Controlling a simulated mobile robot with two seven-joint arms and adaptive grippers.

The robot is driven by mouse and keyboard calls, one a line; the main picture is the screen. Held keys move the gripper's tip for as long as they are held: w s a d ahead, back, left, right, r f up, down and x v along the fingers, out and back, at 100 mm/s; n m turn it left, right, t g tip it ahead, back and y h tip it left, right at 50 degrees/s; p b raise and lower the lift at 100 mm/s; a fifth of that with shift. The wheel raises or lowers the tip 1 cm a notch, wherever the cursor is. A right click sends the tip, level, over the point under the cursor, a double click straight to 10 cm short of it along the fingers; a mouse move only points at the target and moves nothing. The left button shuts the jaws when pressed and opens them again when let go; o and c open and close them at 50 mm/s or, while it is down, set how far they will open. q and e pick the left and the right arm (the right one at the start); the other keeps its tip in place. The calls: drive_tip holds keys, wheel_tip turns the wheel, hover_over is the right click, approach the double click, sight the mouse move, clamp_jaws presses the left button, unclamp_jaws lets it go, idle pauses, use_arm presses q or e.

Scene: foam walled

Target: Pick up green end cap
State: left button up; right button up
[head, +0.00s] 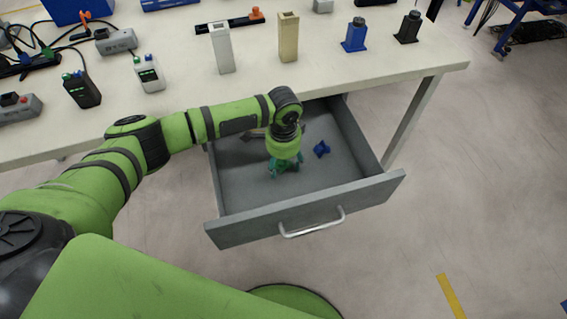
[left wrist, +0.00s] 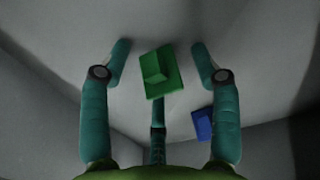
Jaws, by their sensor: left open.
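The green end cap (left wrist: 160,72) lies on the drawer floor in the left wrist view, a small block with a raised step. My left gripper (left wrist: 161,58) is open, with one teal finger on each side of the cap and a gap on both sides. In the head view my left gripper (head: 285,170) points down inside the open drawer (head: 235,192), and it hides the green cap there. My right gripper is not in view.
A blue end cap (head: 321,149) lies in the drawer to the right of my gripper; it also shows in the left wrist view (left wrist: 202,124). The drawer's front panel (head: 370,195) and side walls surround the gripper. The table (head: 180,110) above holds several devices.

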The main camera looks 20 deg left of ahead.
use_arm(q)
drive_tip(key=c, duration=1)
drive_tip(key=shift+r, duration=0.15)
